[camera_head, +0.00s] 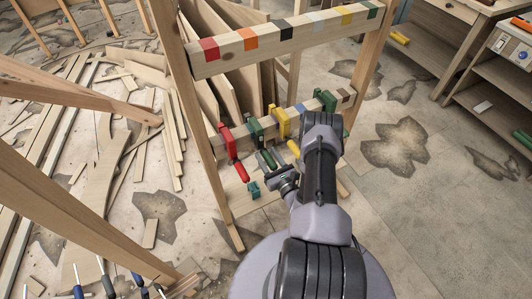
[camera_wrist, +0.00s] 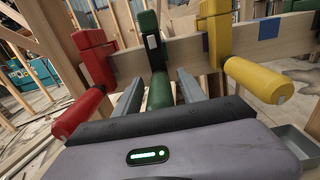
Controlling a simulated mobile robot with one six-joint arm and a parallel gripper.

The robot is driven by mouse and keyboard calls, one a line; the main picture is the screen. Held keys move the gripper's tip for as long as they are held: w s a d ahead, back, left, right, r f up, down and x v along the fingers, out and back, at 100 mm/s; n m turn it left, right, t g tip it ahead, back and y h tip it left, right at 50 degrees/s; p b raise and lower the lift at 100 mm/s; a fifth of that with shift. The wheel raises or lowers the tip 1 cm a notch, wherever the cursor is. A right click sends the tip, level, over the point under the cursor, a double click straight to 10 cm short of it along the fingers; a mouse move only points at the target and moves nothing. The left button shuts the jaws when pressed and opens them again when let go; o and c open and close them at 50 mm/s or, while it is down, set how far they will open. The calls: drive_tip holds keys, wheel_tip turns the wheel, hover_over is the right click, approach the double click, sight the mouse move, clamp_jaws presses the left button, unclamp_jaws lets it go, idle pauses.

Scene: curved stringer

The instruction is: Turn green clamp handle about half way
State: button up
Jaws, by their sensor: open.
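The green clamp (camera_head: 255,130) grips the wooden rail between a red and a yellow clamp. In the wrist view, the green clamp (camera_wrist: 149,35) is upright on the rail, and its green handle (camera_wrist: 160,92) points towards me. My gripper (camera_wrist: 160,80) is open, with one grey finger on each side of this handle. Gaps seem to show between the fingers and the handle, so it is not held. In the head view my gripper (camera_head: 271,162) is below the rail, partly hidden by my arm.
The red clamp (camera_wrist: 95,62) with its red handle is close on the left. The yellow clamp (camera_wrist: 216,38) and its handle are close on the right. Another green clamp (camera_head: 325,100) sits further right on the rail. Wooden posts (camera_head: 195,110) frame the rack.

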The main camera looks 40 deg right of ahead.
clamp_jaws()
drive_tip(key=m+b, duration=0.1)
drive_tip(key=m, duration=0.3)
drive_tip(key=shift+d+m, duration=0.1)
drive_tip(key=shift+m, duration=0.2)
drive_tip(key=m+b, duration=0.1)
drive_tip(key=m, duration=0.3)
drive_tip(key=shift+f+m+b, duration=0.1)
drive_tip(key=shift+m+b, duration=0.2)
drive_tip(key=m+b, duration=0.1)
drive_tip(key=m, duration=0.3)
drive_tip(key=shift+m+b, duration=0.3)
drive_tip(key=shift+m, duration=1.9)
